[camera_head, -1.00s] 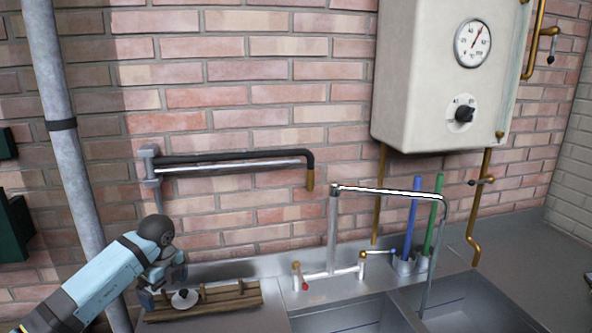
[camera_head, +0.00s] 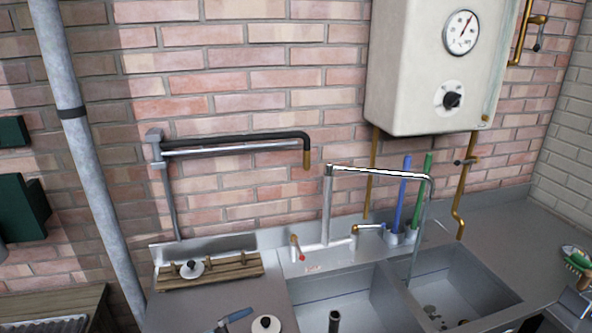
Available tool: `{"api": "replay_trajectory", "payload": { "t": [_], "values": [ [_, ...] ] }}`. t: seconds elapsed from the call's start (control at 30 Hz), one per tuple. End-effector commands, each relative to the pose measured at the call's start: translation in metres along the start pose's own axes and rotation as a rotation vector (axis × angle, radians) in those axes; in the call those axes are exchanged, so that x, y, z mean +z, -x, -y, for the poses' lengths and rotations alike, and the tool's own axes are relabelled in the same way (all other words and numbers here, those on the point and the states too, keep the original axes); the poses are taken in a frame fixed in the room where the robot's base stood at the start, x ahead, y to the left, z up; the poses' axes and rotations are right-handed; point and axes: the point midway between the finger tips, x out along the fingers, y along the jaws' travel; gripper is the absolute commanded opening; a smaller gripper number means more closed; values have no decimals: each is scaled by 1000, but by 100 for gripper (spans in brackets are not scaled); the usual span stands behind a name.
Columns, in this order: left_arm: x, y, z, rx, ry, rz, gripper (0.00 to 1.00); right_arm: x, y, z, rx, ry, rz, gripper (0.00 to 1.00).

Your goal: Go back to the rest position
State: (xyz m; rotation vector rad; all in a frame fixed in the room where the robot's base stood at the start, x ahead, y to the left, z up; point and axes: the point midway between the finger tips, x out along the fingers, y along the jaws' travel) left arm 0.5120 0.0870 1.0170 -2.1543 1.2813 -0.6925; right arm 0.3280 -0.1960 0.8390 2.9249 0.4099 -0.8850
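Neither of my grippers shows in the head view now, and no part of my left arm is visible. A wooden rack (camera_head: 228,272) lies on the metal counter at the left of the sink. A white disc-shaped part with a dark knob (camera_head: 191,269) rests on the rack, tilted. A similar white part (camera_head: 266,325) shows at the bottom edge, next to a blue-handled tool (camera_head: 238,314).
The double sink (camera_head: 455,278) fills the centre and right, with a tall tap (camera_head: 327,205) behind it. A black-sleeved swing pipe (camera_head: 240,140) and white boiler (camera_head: 420,70) are on the wall. Blue (camera_head: 401,195) and green (camera_head: 422,190) rods stand behind the sink.

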Motion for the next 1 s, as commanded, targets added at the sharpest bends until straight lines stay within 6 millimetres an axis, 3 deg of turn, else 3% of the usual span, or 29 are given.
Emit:
{"api": "replay_trajectory", "payload": {
  "t": [0.1, 0.23, 0.4, 0.5, 0.67, 1.0],
  "values": [
    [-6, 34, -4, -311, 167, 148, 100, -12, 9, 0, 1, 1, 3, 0],
    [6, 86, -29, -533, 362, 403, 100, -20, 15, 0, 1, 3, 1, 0],
    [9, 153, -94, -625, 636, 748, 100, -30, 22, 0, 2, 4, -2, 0],
    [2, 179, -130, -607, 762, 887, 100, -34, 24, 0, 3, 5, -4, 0],
    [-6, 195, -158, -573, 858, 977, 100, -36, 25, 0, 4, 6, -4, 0],
    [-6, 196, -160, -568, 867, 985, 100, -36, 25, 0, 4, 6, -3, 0]
  ]
}}
